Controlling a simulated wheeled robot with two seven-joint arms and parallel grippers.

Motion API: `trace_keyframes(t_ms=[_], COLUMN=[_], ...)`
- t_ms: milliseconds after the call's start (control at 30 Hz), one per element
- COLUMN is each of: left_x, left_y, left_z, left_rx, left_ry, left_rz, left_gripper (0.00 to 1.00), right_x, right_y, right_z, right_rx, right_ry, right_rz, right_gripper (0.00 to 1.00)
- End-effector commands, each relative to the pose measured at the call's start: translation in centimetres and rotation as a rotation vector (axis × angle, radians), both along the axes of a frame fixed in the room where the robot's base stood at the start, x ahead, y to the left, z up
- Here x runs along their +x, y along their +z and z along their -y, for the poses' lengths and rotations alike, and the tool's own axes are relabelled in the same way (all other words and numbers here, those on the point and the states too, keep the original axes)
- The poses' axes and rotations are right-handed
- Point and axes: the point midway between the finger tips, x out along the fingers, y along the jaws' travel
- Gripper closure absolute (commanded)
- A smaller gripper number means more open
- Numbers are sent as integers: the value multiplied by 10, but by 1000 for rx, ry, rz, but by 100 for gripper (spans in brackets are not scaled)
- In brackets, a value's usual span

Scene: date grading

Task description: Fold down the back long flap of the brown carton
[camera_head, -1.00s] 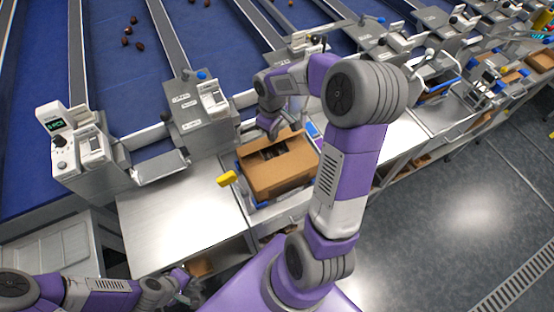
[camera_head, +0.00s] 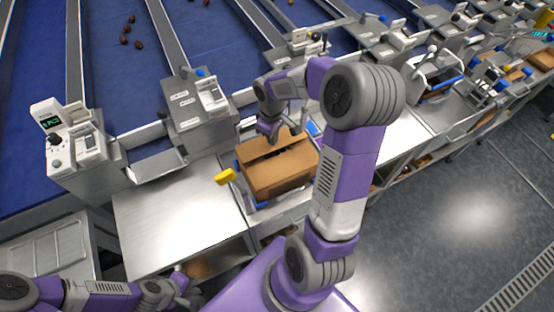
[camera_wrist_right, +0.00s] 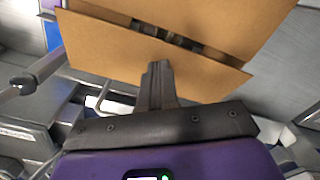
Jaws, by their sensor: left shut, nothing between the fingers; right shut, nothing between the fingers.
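The brown carton (camera_head: 280,180) stands on the metal bench in the head view. Its front long flap (camera_head: 285,167) lies over the top. The back long flap (camera_head: 262,147) leans inward, low over the opening, with a narrow dark gap between the two. In the right wrist view the back flap (camera_wrist_right: 110,55) lies under my right gripper (camera_wrist_right: 160,68), whose shut fingers overlap its face; contact is likely but not certain. The right gripper (camera_head: 270,130) is at the carton's back edge in the head view. My left gripper (camera_head: 186,284) is low at the left, shut and empty, away from the carton.
A yellow-handled item (camera_head: 226,176) sits at the carton's left. A weighing machine (camera_head: 72,145) and a labelled metal unit (camera_head: 200,112) stand behind the bench. The metal bench top (camera_head: 165,215) left of the carton is clear.

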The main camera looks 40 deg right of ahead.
Motion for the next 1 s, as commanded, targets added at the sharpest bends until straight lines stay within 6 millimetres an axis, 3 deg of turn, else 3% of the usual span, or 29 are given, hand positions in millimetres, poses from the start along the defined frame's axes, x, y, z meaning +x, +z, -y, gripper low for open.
trace_keyframes(t_ms=[300, 567, 1000], left_x=[0, 0, 0], left_y=[-14, -11, 28], left_z=[0, 0, 0], left_rx=[0, 0, 0], left_ry=[0, 0, 0], left_rz=[0, 0, 0], left_gripper=[100, 100, 100], right_x=[0, 0, 0], right_y=[-18, -15, 32], right_z=[0, 0, 0], right_rx=[0, 0, -1], right_ry=[1, 0, -1], right_rz=[-1, 0, 1], right_gripper=[100, 100, 100])
